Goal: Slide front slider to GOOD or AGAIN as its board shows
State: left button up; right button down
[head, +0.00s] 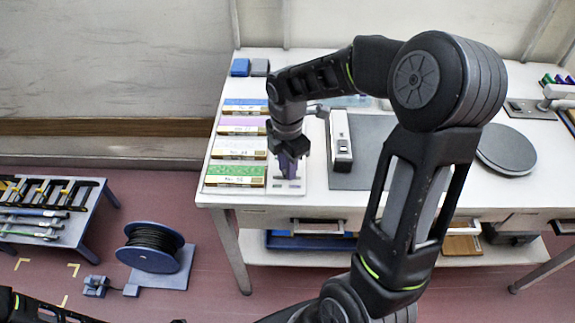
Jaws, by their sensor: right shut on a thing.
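My right gripper (289,168) points down over a pale slider panel (287,187) near the table's front left. It is shut on a purplish piece, which seems to be the front slider; the fingers hide most of it. Small dark marks show on the panel, too small to read. To its left is a column of coloured boards with pale label strips. The front one is a green board (235,180); behind it are a whitish board (239,154), a pink-purple board (244,124) and a blue board (246,104). Their lettering is too small to read. My left gripper is out of view.
A white upright device (340,140) stands right of the gripper on a grey mat (372,170). A round grey disc (506,150) lies farther right. Blue and grey blocks (240,67) sit at the back left. A cable reel (150,246) stands on the floor.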

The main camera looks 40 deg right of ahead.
aim_at(298, 178)
jog(key=shift+s+d, duration=0.75)
jog(key=shift+d, duration=0.3)
jog(key=c, duration=1.3)
grip_release()
jog(key=shift+s, duration=0.1)
jog(key=shift+o, duration=0.2)
jog(key=shift+r, duration=0.1)
jog(key=shift+r, duration=0.3)
notch_tip(298, 178, up, 7)
